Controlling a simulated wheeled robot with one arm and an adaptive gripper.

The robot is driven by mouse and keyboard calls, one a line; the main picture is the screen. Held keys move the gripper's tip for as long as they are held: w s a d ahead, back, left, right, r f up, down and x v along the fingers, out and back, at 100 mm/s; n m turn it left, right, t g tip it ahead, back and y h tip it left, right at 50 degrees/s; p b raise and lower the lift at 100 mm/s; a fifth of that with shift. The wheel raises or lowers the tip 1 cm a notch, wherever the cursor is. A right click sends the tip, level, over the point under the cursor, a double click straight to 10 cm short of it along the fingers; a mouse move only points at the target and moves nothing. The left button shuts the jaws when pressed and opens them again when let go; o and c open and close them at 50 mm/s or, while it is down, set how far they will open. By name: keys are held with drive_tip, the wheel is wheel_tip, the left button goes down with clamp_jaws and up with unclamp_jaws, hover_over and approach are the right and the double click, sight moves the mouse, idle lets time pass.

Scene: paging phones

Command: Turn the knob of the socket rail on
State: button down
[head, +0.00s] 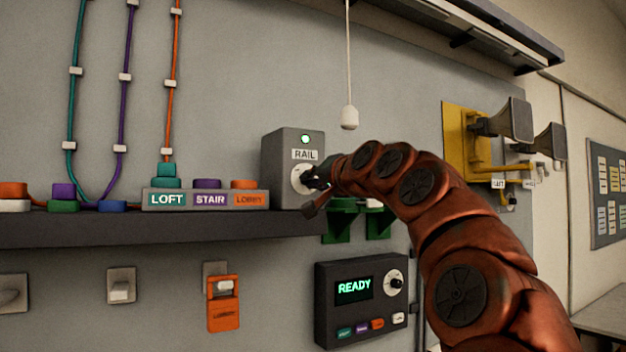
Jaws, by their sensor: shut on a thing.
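The socket rail's knob (301,179) is a round white dial on a grey box labelled RAIL (279,155), which stands at the right end of the dark shelf. A small lamp (305,139) above the label glows pale green. My gripper (317,176) reaches in from the right and is shut on the knob's dark handle. My fingers partly hide the knob, so its exact angle is hard to tell. The socket rail (149,199) with LOFT, STAIR and LOBBY sockets sits left of the box. A teal plug (166,170) with an orange cord above it stands at LOFT.
A control panel (325,319) reading READY hangs below the shelf (180,231). A white pull cord (349,118) hangs above my arm. Green brackets (342,223) are just below my gripper. Horn speakers (515,120) on a yellow plate are at right.

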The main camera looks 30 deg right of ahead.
drive_tip(key=c, duration=1.2)
unclamp_jaws()
drive_tip(key=s+a, duration=0.1)
drive_tip(key=s, duration=1.1)
